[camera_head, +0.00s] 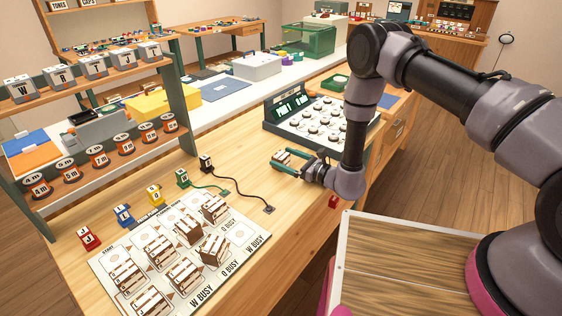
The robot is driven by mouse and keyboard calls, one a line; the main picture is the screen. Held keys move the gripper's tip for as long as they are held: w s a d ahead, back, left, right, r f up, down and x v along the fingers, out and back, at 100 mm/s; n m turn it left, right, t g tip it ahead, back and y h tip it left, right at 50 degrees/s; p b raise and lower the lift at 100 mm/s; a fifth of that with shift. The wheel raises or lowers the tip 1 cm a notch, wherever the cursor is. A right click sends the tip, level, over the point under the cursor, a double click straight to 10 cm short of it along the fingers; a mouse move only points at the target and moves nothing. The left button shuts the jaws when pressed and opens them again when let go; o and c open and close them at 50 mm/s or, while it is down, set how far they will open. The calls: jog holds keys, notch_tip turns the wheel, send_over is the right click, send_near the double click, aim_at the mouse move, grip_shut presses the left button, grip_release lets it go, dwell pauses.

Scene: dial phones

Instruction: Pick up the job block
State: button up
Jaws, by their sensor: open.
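Several brown-and-white blocks, one of them (215,250), stand on a white printed board (235,272) at the front of the wooden table. They carry small dark print that I cannot read well. I cannot tell which of them is the job block. My gripper (286,164) has two teal fingers, spread apart. It is over the table, behind and to the right of the board, in front of the dark console. It touches no block on the board. Whether anything lies between or under its fingers is too small to tell.
A dark console with round white knobs (318,121) stands behind my gripper. Small coloured pieces line the board's far edge, including a red one (88,237) and a yellow one (154,194). A black cable (240,193) lies on the table. A shelf (150,150) of lettered blocks and spools rises at the left.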

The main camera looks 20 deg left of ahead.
jog(key=shift+w+a, duration=0.2)
jog(key=shift+a, duration=0.4)
jog(key=c, duration=1.4)
